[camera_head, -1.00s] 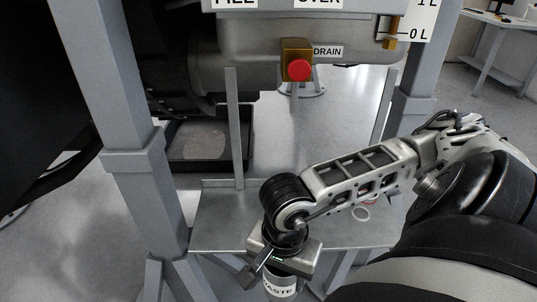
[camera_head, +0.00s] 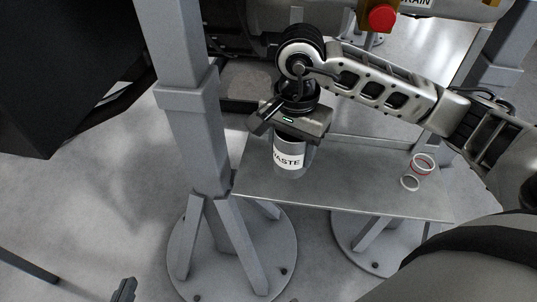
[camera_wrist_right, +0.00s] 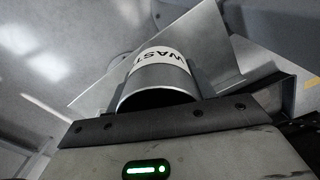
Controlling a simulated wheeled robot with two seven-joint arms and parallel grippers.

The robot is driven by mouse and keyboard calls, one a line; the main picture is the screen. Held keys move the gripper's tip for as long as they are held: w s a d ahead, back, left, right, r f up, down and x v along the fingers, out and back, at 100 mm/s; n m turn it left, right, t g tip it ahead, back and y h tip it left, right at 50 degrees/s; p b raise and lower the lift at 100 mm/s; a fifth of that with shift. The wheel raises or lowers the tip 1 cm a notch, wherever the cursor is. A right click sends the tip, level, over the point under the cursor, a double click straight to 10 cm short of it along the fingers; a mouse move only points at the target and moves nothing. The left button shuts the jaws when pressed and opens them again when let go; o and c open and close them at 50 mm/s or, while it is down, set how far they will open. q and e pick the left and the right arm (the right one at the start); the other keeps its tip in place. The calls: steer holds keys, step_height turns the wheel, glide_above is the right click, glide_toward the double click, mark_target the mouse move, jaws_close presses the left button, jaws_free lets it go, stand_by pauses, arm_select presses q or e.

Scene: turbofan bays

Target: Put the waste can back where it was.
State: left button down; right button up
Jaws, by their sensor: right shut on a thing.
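The waste can (camera_head: 289,160) is a grey cylinder with a white WASTE label. It is upright over the left part of the grey metal shelf (camera_head: 345,190); I cannot tell whether its base touches the shelf. My right gripper (camera_head: 293,128) is shut on the can's upper part. In the right wrist view the can (camera_wrist_right: 160,82) shows its dark open mouth and label beyond the gripper body, with the shelf behind. Only a small dark part of my left gripper (camera_head: 124,290) shows at the bottom edge, so its jaws cannot be judged.
A red-and-white ring (camera_head: 423,162) and a white ring (camera_head: 410,183) lie at the shelf's right. A grey stand post (camera_head: 195,130) rises at the shelf's left. A dark tray (camera_head: 240,107) lies behind, and a red button (camera_head: 382,18) is above.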

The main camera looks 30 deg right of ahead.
steer(key=w+f, duration=0.2)
steer(key=w, duration=0.1)
steer(key=w+f, duration=0.3)
steer(key=w+f+b, duration=0.1)
steer(key=w+f, duration=0.2)
steer(key=shift+w+d, duration=0.15)
steer(key=shift+w, duration=0.2)
step_height(320, 180, down, 3)
steer(key=shift+w+f, duration=0.1)
steer(key=shift+f, duration=0.2)
steer(key=o, duration=1.1)
steer(key=shift+c, duration=0.2)
steer(key=shift+r, duration=0.1)
